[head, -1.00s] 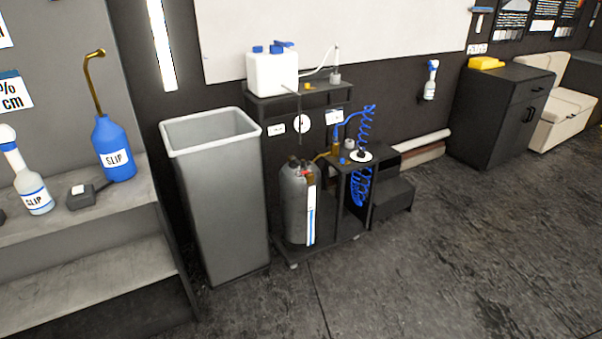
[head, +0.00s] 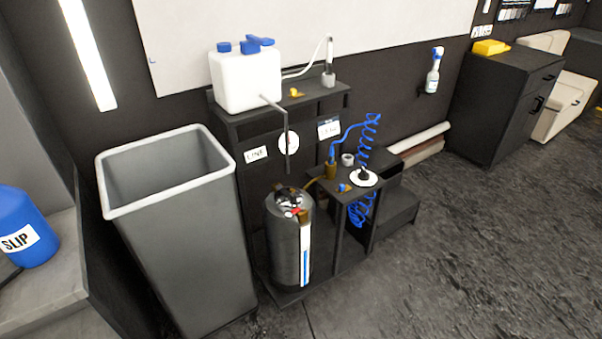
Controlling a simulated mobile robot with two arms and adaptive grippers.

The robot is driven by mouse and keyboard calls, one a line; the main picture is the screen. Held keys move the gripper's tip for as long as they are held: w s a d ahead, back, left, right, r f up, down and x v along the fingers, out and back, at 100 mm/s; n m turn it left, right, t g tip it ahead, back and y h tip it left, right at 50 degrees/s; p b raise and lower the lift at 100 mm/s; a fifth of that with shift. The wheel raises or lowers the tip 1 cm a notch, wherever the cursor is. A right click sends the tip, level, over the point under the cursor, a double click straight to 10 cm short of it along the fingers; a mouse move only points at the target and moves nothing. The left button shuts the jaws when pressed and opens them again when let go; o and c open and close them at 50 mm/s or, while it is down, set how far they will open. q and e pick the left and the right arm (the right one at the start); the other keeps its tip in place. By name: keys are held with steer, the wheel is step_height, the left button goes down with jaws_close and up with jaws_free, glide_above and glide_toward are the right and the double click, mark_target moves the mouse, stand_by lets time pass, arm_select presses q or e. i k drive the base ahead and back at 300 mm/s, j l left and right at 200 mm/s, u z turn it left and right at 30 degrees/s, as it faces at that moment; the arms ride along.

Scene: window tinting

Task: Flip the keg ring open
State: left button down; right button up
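The keg (head: 287,245) is a dark grey cylinder standing upright on the low base of a black cart, in the middle of the head view. Its top (head: 290,200) carries small metal and dark fittings and a red part (head: 296,211). The ring cannot be made out clearly among these fittings at this distance. A white and blue strip (head: 305,255) runs down the keg's front right side. Neither of my grippers shows in the view.
A tall grey bin (head: 185,235) stands just left of the cart (head: 338,290). A white jug (head: 245,78) sits on the cart's upper shelf, and a blue coiled hose (head: 366,150) hangs at its right. A black cabinet (head: 500,105) stands farther right. The floor (head: 450,270) in front is clear.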

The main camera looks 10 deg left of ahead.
mark_target(301, 208)
steer(key=i+j+z, duration=0.15)
steer(key=i+j, duration=0.2)
steer(key=i, duration=0.2)
steer(key=i+j+z, duration=0.2)
steer(key=i+j, duration=0.15)
steer(key=i, duration=0.15)
